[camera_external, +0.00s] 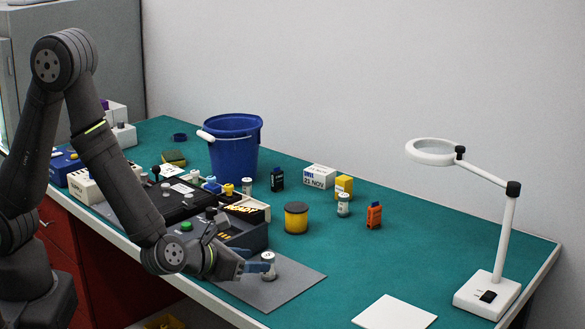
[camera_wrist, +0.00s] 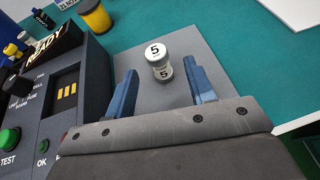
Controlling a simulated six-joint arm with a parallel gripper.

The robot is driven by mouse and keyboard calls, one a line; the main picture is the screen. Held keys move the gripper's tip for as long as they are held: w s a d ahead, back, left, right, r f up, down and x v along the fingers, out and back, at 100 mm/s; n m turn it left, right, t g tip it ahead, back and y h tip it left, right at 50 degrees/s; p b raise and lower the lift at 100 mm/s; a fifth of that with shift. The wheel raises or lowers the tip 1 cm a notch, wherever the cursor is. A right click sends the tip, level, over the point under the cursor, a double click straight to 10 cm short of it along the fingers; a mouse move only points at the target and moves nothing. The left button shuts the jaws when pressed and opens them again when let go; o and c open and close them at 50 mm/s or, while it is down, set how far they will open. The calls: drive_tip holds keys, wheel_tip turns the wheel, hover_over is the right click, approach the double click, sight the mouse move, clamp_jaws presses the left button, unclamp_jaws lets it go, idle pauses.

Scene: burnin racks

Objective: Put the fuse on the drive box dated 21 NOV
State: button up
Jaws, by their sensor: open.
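A short white cylinder with grey ends and the mark 5, which looks like the fuse (camera_external: 268,262), stands upright on a grey mat. In the wrist view the fuse (camera_wrist: 158,50) is between the blue fingers, near their tips, with a gap on each side. My gripper (camera_external: 254,263) is open and low over the mat; its fingers also show in the wrist view (camera_wrist: 161,78). The white drive box dated 21 NOV (camera_external: 319,177) stands further back on the green bench, its top clear. Only its edge shows at the wrist view's top (camera_wrist: 68,4).
Similar cylinders stand near the blue bucket (camera_external: 233,150) and beside a yellow box (camera_external: 344,185). A yellow pot (camera_external: 296,218) and an orange block (camera_external: 374,215) stand between mat and drive box. Dark test units line the left. A magnifier lamp (camera_external: 487,290) stands right.

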drive_tip(key=shift+x, duration=1.1)
drive_tip(key=shift+f+x, duration=0.15)
drive_tip(key=shift+x, duration=1.25)
drive_tip(key=shift+f+x, duration=0.15)
drive_tip(key=shift+x, duration=1.25)
drive_tip(key=shift+a, duration=0.2)
clamp_jaws()
drive_tip(key=shift+r, duration=0.1)
